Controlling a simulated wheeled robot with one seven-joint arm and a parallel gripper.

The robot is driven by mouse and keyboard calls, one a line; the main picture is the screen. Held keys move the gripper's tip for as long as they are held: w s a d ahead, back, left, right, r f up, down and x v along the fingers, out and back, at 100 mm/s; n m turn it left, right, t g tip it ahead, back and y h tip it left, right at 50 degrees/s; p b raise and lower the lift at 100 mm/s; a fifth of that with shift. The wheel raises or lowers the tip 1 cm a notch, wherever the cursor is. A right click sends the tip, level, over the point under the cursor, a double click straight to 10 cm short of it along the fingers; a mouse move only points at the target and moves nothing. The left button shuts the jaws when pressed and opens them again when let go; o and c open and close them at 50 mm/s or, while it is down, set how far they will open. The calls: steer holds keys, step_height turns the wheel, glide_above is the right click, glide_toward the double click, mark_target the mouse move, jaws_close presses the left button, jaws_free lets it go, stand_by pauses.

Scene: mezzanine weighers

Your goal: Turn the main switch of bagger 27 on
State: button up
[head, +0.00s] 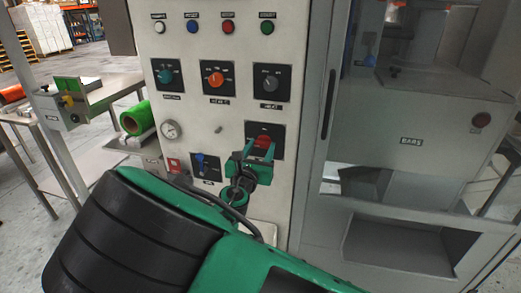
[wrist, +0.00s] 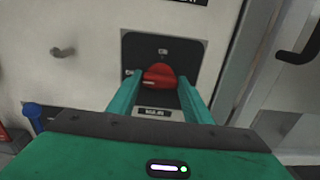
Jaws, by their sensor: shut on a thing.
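The main switch is a red rotary knob (head: 262,140) on a black square plate (head: 279,130), low on the right side of the grey control panel. In the wrist view the red knob (wrist: 159,75) sits in the middle of its dark plate (wrist: 188,50), with small marks above and to the left and a light label below. My green gripper (head: 261,151) has one finger on each side of the knob and is shut on it. The fingers hide part of the plate. I cannot tell exactly which mark the knob points to.
Above are three knobs: teal (head: 166,76), orange (head: 216,79) and grey (head: 271,82), under several push buttons. A glazed cabinet door with a dark handle (head: 328,104) stands close right.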

steer(key=m, duration=0.9)
steer(key=shift+s+d+f+m, duration=0.1)
steer(key=shift+d+m, duration=0.05)
steer(key=shift+m, duration=0.15)
steer(key=m, duration=0.4)
steer(key=shift+f, duration=0.1)
steer(key=shift+f+m, duration=0.15)
steer(key=shift+m, duration=1.85)
steer(key=shift+s+f, duration=0.1)
steer(key=o, duration=1.1)
steer(key=shift+c, duration=0.2)
